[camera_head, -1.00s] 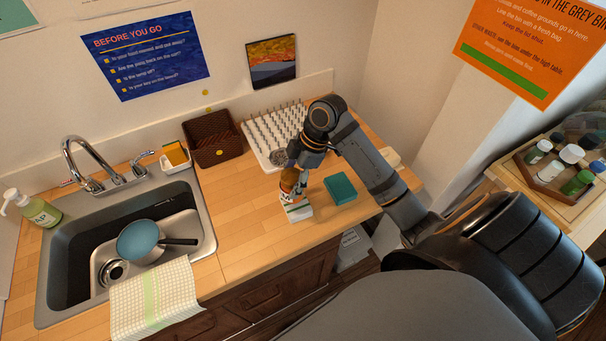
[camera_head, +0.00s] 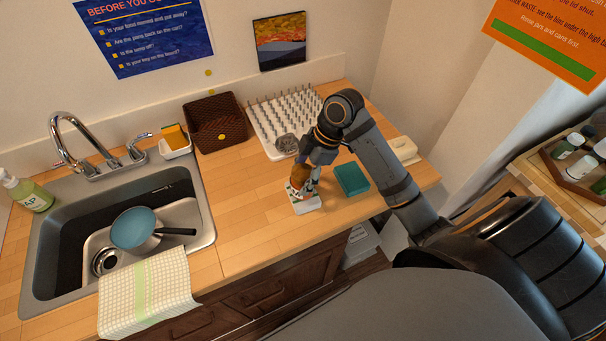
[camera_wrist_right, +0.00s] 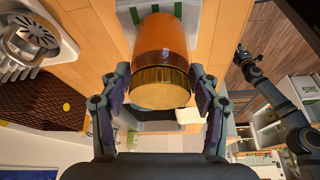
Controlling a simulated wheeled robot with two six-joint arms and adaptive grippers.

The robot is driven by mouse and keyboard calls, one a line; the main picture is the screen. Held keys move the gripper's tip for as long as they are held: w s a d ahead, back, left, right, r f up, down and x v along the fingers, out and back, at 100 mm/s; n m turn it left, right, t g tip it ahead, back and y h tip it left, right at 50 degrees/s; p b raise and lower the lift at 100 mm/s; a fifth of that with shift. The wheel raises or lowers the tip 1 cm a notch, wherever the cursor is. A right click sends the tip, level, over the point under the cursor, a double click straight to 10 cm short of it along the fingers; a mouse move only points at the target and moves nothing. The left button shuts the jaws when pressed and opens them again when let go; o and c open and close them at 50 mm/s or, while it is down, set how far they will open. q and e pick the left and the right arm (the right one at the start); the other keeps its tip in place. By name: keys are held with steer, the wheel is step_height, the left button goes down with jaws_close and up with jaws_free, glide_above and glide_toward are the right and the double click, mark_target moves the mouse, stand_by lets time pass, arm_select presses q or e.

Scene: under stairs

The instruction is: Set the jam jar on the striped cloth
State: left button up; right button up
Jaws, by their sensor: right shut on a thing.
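The jam jar (camera_wrist_right: 160,40) is amber with a gold lid, which faces the camera in the right wrist view. My right gripper (camera_wrist_right: 158,82) is shut on it, one finger on each side of the lid end. In the head view the jar (camera_head: 299,177) is upright, partly hidden by the fingers. The striped cloth (camera_head: 307,205), small and white with green stripes, lies right under the jar near the counter's front edge. I cannot tell whether the jar touches it. My left gripper (camera_wrist_right: 242,54) is small in the right wrist view; its jaws are unclear.
A teal box (camera_head: 352,180) lies just right of the cloth. A white pegged rack (camera_head: 262,140) and a brown basket (camera_head: 215,122) stand behind. The sink (camera_head: 60,290) is at left, with a checked towel (camera_head: 148,295) over its front. Counter between sink and cloth is clear.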

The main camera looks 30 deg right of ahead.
steer(key=o, duration=1.5)
steer(key=shift+o, duration=1.3)
steer(key=shift+w+f, duration=0.1)
steer(key=shift+w, duration=0.05)
arm_select(q)
steer(key=shift+s+a, duration=0.15)
steer(key=shift+s, duration=0.45)
steer(key=shift+w, duration=0.1)
arm_select(e)
steer(key=shift+d+r, duration=0.15)
steer(key=shift+r, duration=0.25)
arm_select(q)
steer(key=shift+w+f+b, duration=0.15)
steer(key=shift+f+b, duration=0.45)
steer(key=shift+f, duration=0.05)
arm_select(e)
steer(key=v, duration=1.1)
steer(key=shift+r, duration=0.25)
steer(key=shift+d, duration=0.1)
